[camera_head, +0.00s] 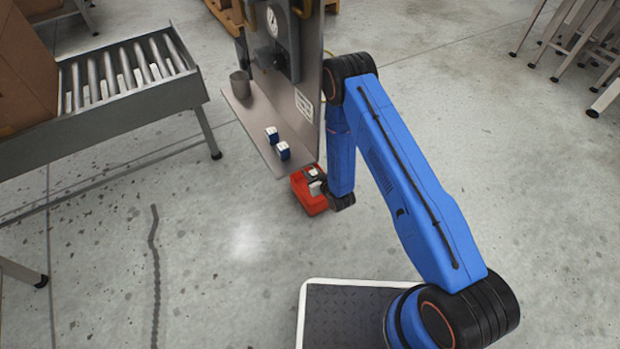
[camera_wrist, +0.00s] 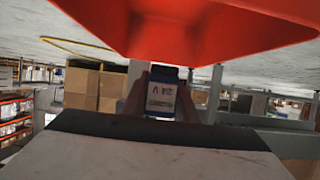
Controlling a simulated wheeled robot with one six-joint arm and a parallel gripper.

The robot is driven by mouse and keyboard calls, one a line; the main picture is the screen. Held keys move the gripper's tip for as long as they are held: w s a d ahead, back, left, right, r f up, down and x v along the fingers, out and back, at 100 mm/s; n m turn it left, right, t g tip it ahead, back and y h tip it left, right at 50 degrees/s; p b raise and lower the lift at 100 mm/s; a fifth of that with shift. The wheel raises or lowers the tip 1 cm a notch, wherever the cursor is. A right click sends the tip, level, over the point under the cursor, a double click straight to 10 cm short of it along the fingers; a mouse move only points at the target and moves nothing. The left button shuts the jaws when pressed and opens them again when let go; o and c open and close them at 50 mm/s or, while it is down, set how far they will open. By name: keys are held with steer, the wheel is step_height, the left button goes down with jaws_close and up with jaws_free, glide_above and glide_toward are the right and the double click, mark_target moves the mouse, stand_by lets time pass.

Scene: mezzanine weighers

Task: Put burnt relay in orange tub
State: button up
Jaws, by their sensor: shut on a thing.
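My gripper (camera_wrist: 163,104) has a red housing and is shut on a relay (camera_wrist: 161,92), a dark blue block with a white label that carries a dark mark and small print. I take this for the burnt relay, but no clear burn marks show. In the head view, my red gripper (camera_head: 312,178) is just off the near right corner of a grey metal shelf (camera_head: 253,120). The held relay is too small there to make out well. No orange tub can be made out in either view.
Two blue and white blocks (camera_head: 271,135) and a grey cup (camera_head: 240,83) stand on the shelf. A machine with a dial (camera_head: 272,22) rises behind it. A roller conveyor (camera_head: 130,75) bearing a brown box is at left. Open concrete floor lies in front.

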steer(key=shift+f, duration=1.95)
steer(key=shift+f, duration=0.4)
steer(key=shift+f, duration=0.2)
steer(key=o, duration=1.1)
steer(key=shift+c, duration=0.2)
steer(key=shift+r, duration=0.15)
steer(key=shift+r, duration=0.3)
steer(key=v, duration=1.2)
steer(key=shift+r, duration=0.15)
